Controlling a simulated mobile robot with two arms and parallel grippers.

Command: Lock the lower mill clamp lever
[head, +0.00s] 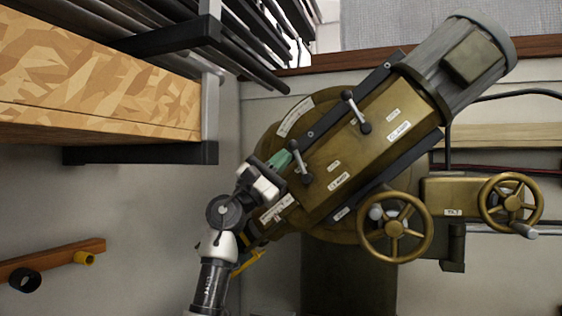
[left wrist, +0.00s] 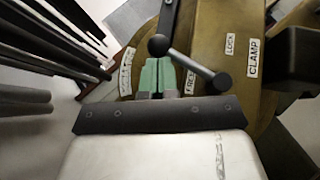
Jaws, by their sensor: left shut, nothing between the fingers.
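The lower mill clamp lever (head: 300,162) is a short metal bar with dark ends on the flank of the brass-coloured mill head (head: 345,150). In the left wrist view the lever (left wrist: 190,63) runs from a dark ball at its upper left to a dark knob at its lower right, nearer the FREE label (left wrist: 190,82) than the LOCK label (left wrist: 230,44). My left gripper (head: 283,160) has green fingers, shut and empty, just left of the lever. In the wrist view its fingertips (left wrist: 157,70) lie just below the ball; I cannot tell whether they touch. My right gripper is not in view.
A second, upper clamp lever (head: 356,110) sits further up the mill head. The grey motor (head: 465,65) is at upper right, with handwheels (head: 395,228) below. A rack of dark bars (head: 255,45) and a wood-patterned board (head: 100,90) stand at left.

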